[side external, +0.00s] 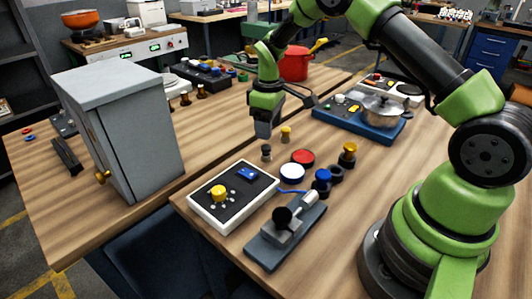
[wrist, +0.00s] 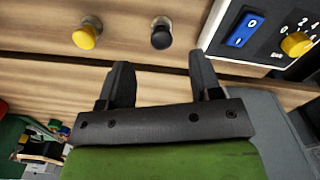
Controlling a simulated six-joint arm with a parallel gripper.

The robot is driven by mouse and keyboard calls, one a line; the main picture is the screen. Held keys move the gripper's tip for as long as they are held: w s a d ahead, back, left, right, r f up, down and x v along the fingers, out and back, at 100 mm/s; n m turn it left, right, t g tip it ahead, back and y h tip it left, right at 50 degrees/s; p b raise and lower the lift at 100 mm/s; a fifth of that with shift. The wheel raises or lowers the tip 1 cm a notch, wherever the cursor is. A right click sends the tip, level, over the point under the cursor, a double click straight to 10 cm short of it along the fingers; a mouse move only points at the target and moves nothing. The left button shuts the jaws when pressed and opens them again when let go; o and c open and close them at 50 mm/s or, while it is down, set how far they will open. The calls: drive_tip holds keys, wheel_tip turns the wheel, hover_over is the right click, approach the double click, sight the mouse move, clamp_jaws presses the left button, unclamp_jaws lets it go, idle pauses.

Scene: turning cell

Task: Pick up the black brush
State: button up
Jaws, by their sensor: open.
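A small black-topped piece with a pale base (side external: 266,153) stands on the near wooden table, just below my gripper (side external: 264,133). It may be the black brush; no bristles can be made out. In the wrist view this black piece (wrist: 161,36) lies beyond the fingertips, roughly centred between them. My gripper (wrist: 161,66) is open, with nothing between its fingers. A similar yellow-topped piece (wrist: 87,36) is to the left of the black one in the wrist view; it also shows in the side view (side external: 286,134).
A control box (side external: 232,196) with a yellow knob and blue switch stands close by. Red (side external: 303,157) and white (side external: 292,173) round pieces are to the right. A grey cabinet (side external: 120,130) is at the left, and a pot (side external: 383,110) at the back right.

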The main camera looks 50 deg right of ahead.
sight(266, 146)
drive_tip(key=f, duration=0.8)
drive_tip(key=shift+w+a, duration=0.15)
drive_tip(key=shift+w, duration=0.05)
drive_tip(key=c, duration=1)
